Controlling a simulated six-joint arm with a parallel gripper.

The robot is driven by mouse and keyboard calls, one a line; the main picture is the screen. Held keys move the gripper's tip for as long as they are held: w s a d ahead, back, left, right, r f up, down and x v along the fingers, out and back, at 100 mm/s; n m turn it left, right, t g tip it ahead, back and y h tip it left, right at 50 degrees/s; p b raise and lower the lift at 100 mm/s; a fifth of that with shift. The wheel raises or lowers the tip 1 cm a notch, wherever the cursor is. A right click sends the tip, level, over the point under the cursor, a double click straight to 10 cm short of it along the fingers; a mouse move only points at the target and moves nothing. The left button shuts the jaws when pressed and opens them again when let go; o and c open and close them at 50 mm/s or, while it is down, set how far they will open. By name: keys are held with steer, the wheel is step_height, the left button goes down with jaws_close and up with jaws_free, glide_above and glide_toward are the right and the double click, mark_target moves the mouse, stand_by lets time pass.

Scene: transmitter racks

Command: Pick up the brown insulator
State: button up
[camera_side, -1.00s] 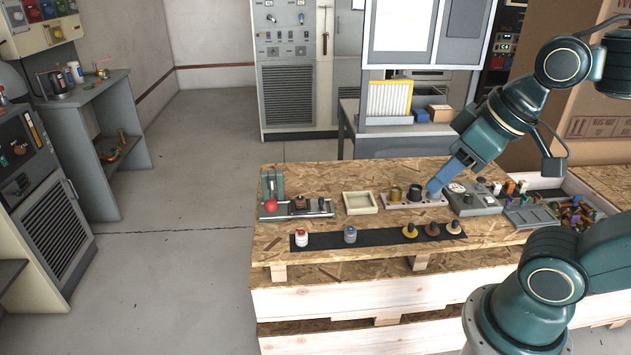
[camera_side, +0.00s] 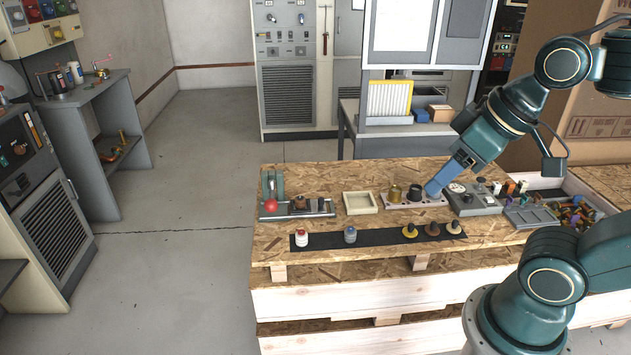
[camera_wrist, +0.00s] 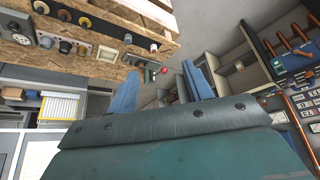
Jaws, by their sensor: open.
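The brown insulator (camera_side: 432,229) stands on a black strip (camera_side: 378,238) along the front of the wooden bench. It is between a yellow insulator (camera_side: 409,231) and a cream one (camera_side: 453,227). In the wrist view the brown insulator (camera_wrist: 64,15) is small, near the top left. My gripper (camera_side: 432,191) is behind it, at the right end of a pale holder (camera_side: 400,202), clear of the insulator. In the wrist view its two blue fingers (camera_wrist: 160,72) are spread with nothing between them. Whether the fingertips touch the holder's right end cannot be told.
The holder carries a brass cup (camera_side: 395,193) and a dark cup (camera_side: 415,192). A grey meter box (camera_side: 473,200) stands to the right, an empty cream tray (camera_side: 360,203) to the left. Red-white (camera_side: 302,238) and grey-blue (camera_side: 350,235) pieces share the strip. Bare bench lies before the strip.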

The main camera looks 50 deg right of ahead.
steer(key=shift+o, duration=0.3)
steer(key=n+g+y, duration=0.2)
steer(key=n+y, duration=0.1)
steer(key=n, duration=0.4)
glide_above(302, 198)
steer(key=s+d, duration=0.2)
steer(key=shift+a+f, duration=0.2)
steer(key=shift+f, duration=15.1)
